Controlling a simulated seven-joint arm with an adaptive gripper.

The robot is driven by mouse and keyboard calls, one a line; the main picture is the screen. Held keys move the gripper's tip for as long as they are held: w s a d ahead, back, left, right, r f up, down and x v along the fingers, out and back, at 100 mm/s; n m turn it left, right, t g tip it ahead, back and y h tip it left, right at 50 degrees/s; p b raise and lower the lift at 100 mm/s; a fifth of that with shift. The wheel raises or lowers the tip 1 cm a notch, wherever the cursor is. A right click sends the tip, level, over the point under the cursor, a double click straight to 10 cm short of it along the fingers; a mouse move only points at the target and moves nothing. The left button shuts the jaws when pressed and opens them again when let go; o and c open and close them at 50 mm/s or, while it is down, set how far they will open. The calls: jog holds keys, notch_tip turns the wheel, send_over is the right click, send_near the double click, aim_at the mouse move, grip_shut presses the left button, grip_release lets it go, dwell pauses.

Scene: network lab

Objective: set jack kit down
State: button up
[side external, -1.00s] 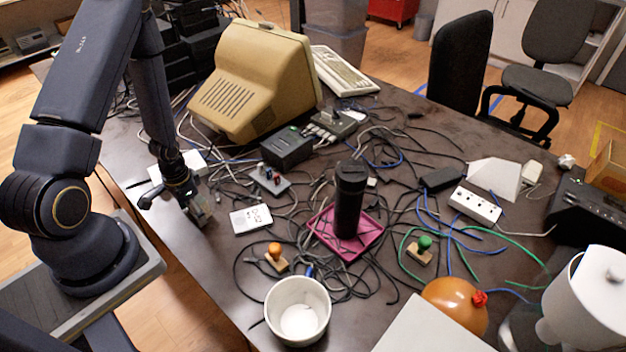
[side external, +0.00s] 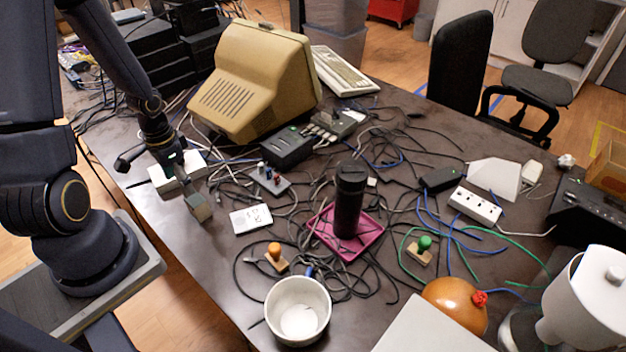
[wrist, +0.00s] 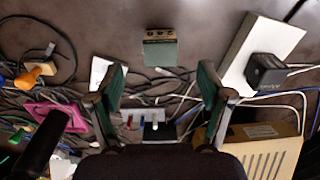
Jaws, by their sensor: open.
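The jack kit, which I take to be the small grey-green box (side external: 198,207), rests on the dark table near its left edge. In the wrist view the box (wrist: 160,50) lies beyond my fingertips and touches neither finger. My gripper (wrist: 163,80) is open and empty, its two fingers spread wide. In the side view my gripper (side external: 182,183) is just behind and above the box, and its fingers are hard to make out.
A white box (side external: 160,180) is close beside my gripper. A white card (side external: 250,218), tangled cables, a pink tray (side external: 318,236) with a black bottle (side external: 349,200), and a beige monitor (side external: 235,95) lie to the right. Bare table lies in front of the small box.

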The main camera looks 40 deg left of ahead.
jog(key=w+d+r+t+y, duration=0.1)
jog(key=w+d+r, duration=0.1)
jog(key=r, duration=0.6)
jog(key=w+d+r+t+y, duration=0.1)
jog(key=w+d+r, duration=0.15)
jog(key=r, duration=0.45)
jog(key=s+d+r+t+h, duration=0.2)
jog(key=s+d+r, duration=0.3)
jog(key=d+r, duration=0.6)
jog(key=shift+s+d+r+t, duration=0.3)
jog(key=shift+r+t, duration=0.2)
jog(key=shift+t, duration=0.3)
